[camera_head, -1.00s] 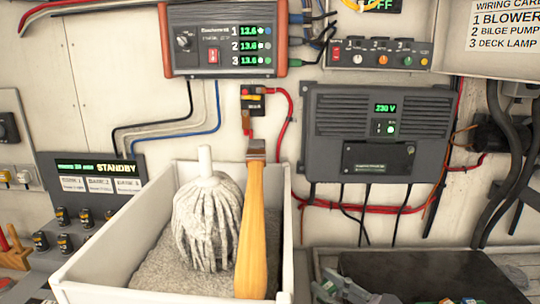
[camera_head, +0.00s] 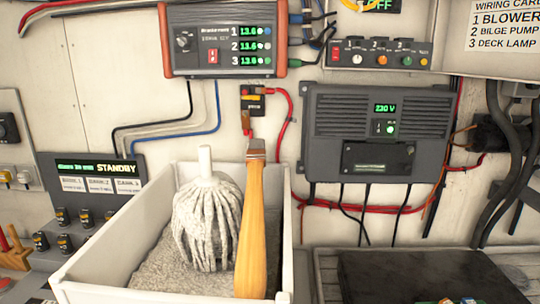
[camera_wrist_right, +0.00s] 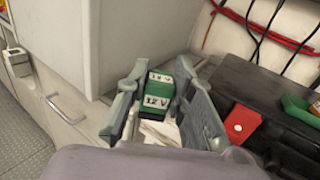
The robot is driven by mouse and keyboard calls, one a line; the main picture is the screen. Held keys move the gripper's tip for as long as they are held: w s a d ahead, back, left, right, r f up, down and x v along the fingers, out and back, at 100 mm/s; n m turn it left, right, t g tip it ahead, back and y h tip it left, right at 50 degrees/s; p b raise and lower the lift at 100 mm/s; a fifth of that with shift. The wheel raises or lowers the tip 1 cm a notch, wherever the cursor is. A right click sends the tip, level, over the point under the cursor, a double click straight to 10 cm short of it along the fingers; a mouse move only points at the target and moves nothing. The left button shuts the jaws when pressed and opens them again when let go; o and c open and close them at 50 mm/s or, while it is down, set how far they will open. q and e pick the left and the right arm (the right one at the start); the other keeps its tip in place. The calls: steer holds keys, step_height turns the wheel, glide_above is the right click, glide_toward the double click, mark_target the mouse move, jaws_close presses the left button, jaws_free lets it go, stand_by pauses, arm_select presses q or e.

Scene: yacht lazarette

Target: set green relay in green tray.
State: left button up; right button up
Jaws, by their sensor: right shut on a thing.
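The green relay (camera_wrist_right: 158,98), a small green block with white "12 V" labels, sits between the two grey fingers of my right gripper (camera_wrist_right: 162,76) in the right wrist view. The gripper is shut on it. The relay is at the edge of a pale surface, beside the white bin wall. A green piece (camera_wrist_right: 299,108) at the right edge of that view lies on the dark surface; I cannot tell whether it is the green tray. Neither gripper shows in the head view now.
A white bin (camera_head: 92,262) holds a mop head (camera_head: 207,222) and a wooden-handled tool (camera_head: 252,225). A dark mat (camera_head: 415,275) lies at right. A red block (camera_wrist_right: 242,122) is right of my gripper. Cables hang below the grey 230 V unit (camera_head: 330,125).

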steer(key=m+h, duration=0.2)
steer(key=w+d+m+t+h, duration=0.1)
steer(key=h, duration=0.2)
steer(key=w+d+r+m+t+h+b, duration=0.1)
steer(key=m+h, duration=0.1)
steer(key=h, duration=0.1)
steer(key=shift+w+d+r+m, duration=0.1)
steer(key=shift+w+m, duration=0.1)
steer(key=shift+m, duration=0.1)
stand_by(0.5)
